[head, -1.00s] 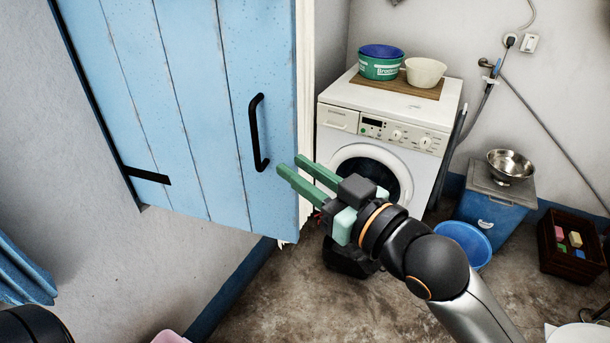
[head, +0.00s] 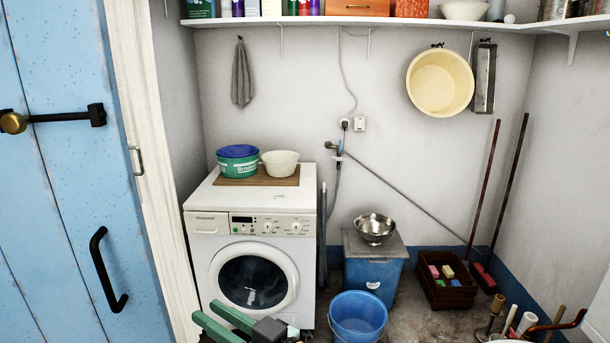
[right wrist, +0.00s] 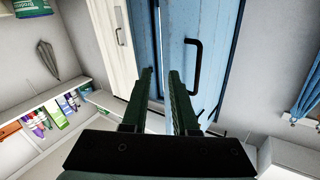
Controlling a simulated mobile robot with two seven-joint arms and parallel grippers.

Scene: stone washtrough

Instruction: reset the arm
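My right gripper (head: 207,310) shows at the bottom edge of the head view, in front of the washing machine's lower left. Its two green fingers are parallel with a gap between them, and the gap is empty. In the right wrist view the same gripper (right wrist: 160,75) points toward the blue door (right wrist: 170,50), its fingers apart with nothing held. Most of the right arm is below the head picture. My left gripper is in neither view now.
The blue door (head: 60,200) with a black handle (head: 104,268) stands at left. A washing machine (head: 252,245), a blue bucket (head: 357,318), a lidded blue box (head: 372,278) and a dark crate (head: 447,290) stand along the back. A shelf (head: 400,22) runs above.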

